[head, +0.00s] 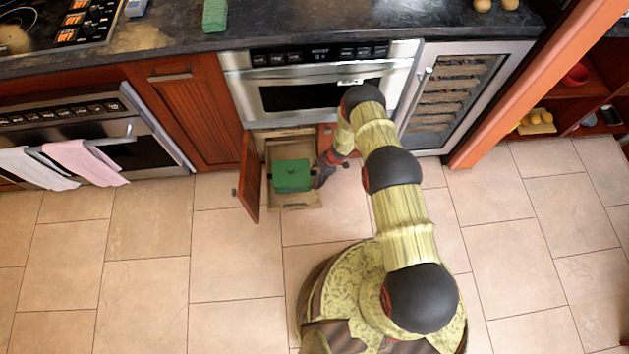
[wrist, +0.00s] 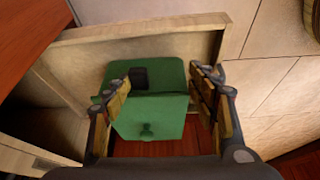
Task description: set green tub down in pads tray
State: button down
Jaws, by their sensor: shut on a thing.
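The green tub (head: 292,176) is a boxy container, seen over the pulled-out wooden tray (head: 296,205) below the microwave. My gripper (head: 320,172) reaches it from the right. In the wrist view the tub (wrist: 150,110) sits between the two fingers of my gripper (wrist: 160,80), which is shut on it. A dark patch shows on the tub's top and a small knob-like mark on its near side. The tray's pale wooden wall (wrist: 145,38) runs behind the tub. I cannot tell whether the tub's underside touches the tray floor.
A red-brown cabinet door (head: 250,178) stands open just left of the tray. The microwave (head: 320,90) is above, with a glass-fronted cooler (head: 460,92) to its right. Tiled floor (head: 235,270) in front is clear. Another green item (head: 215,15) lies on the counter.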

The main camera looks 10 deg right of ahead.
notch_tip(320, 180, down, 3)
jog(key=shift+f+b, duration=0.1)
jog(key=shift+b, duration=0.35)
jog(key=c, duration=0.6)
grip_release()
jog(key=p+v, duration=0.4)
jog(key=v, duration=0.8)
